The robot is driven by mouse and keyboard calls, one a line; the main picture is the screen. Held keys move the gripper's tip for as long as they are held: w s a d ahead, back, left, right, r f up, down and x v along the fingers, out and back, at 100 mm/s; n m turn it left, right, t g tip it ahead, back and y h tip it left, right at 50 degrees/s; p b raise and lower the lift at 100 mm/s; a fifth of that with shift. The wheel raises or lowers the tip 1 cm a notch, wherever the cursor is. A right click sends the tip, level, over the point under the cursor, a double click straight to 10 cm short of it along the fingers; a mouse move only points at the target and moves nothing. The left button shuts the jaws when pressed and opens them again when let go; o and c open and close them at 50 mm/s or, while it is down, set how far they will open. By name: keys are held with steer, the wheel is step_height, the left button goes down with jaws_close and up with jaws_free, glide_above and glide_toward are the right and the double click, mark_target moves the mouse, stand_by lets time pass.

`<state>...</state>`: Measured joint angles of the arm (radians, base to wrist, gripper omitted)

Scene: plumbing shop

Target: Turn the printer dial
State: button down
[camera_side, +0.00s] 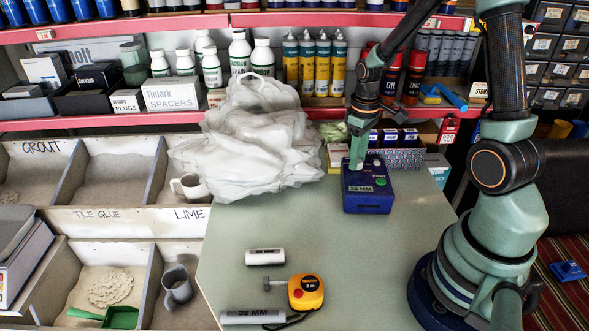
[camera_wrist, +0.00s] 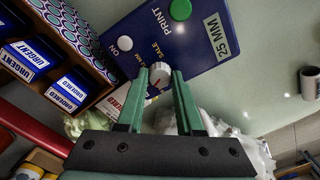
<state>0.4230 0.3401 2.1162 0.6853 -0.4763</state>
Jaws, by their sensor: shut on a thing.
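The printer (camera_side: 367,196) is a blue box with a "25 MM" label, standing on the table below my gripper (camera_side: 356,166). In the wrist view the printer's top face (camera_wrist: 205,40) shows a green button marked PRINT, a white button marked ON, and a white dial (camera_wrist: 160,70) with a red mark. The dial sits between my two green fingertips, which are shut on it from both sides. The dial's scale is partly hidden by the fingers. In the side view the fingers hide the dial.
A large white plastic bag (camera_side: 255,140) bulges close to the left of the printer. Small boxes (camera_side: 400,140) stand just behind it. A white roll (camera_side: 265,257), a yellow tape measure (camera_side: 306,292) and a grey tube (camera_side: 253,317) lie at the front. The table (camera_side: 370,260) is clear in front of the printer.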

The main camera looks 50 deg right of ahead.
stand_by(0.4)
steer(key=c, duration=0.5)
jaws_free()
steer(key=shift+c, duration=0.2)
steer(key=shift+r, duration=0.1)
step_height(320, 180, up, 12)
